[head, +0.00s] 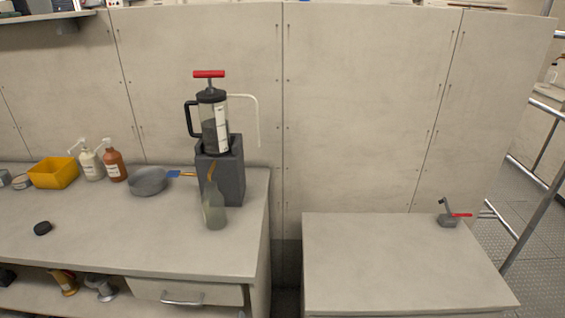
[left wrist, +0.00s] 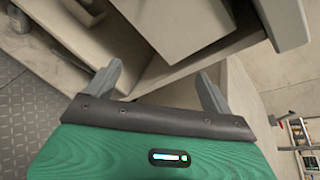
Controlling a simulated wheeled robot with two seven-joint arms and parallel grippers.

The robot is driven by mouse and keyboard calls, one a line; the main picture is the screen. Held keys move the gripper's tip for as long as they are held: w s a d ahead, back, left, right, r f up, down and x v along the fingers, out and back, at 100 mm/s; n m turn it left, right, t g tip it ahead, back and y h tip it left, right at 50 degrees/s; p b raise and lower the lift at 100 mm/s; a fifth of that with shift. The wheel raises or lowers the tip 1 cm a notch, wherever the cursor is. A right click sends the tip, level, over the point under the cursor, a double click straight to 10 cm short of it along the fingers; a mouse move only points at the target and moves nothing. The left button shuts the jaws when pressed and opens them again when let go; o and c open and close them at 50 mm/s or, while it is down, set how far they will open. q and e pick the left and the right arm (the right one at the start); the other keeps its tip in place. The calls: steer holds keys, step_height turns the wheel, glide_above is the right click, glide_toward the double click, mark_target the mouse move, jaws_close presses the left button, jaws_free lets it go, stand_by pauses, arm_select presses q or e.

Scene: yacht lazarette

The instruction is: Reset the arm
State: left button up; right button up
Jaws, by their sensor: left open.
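My left gripper (left wrist: 162,88) shows in the left wrist view with its two grey fingers spread apart and nothing between them. It is near the edges of pale counter or cabinet panels, above a patterned grey floor. Neither gripper shows in the head view. My right gripper is in no view.
A left counter (head: 90,250) holds a pump canister (head: 212,125) on a dark block (head: 230,175), a green bottle (head: 214,205), a grey bowl (head: 148,182), two pump bottles and a yellow bin (head: 54,173). A right counter (head: 390,265) is clear except for a red-handled device (head: 449,216).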

arm_select(q)
steer(key=s+a+f+n+g, duration=0.1)
steer(key=s+f+n+g, duration=0.1)
steer(key=s+f+n, duration=0.5)
steer(key=s+a+f+n+g+h, duration=0.1)
steer(key=s+f+g, duration=0.25)
steer(key=f, duration=0.75)
steer(key=s+a+f+n+g, duration=0.1)
steer(key=s+f+n, duration=0.3)
steer(key=s+f, duration=0.4)
steer(key=s+a+f+n+g, duration=0.2)
steer(key=s+f+n, duration=0.2)
steer(key=s, duration=0.4)
steer(key=s+a+f+n+g, duration=0.2)
steer(key=s+f+n, duration=0.3)
steer(key=s, duration=0.4)
steer(key=s+a+f+n+g+p, duration=0.1)
steer(key=s+a+f+n+g, duration=0.1)
steer(key=s, duration=0.7)
step_height(320, 180, down, 3)
steer(key=a+n, duration=0.1)
steer(key=n, duration=0.1)
steer(key=shift+s+a+n, duration=0.15)
steer(key=shift+a+n, duration=0.2)
steer(key=shift+n, duration=0.05)
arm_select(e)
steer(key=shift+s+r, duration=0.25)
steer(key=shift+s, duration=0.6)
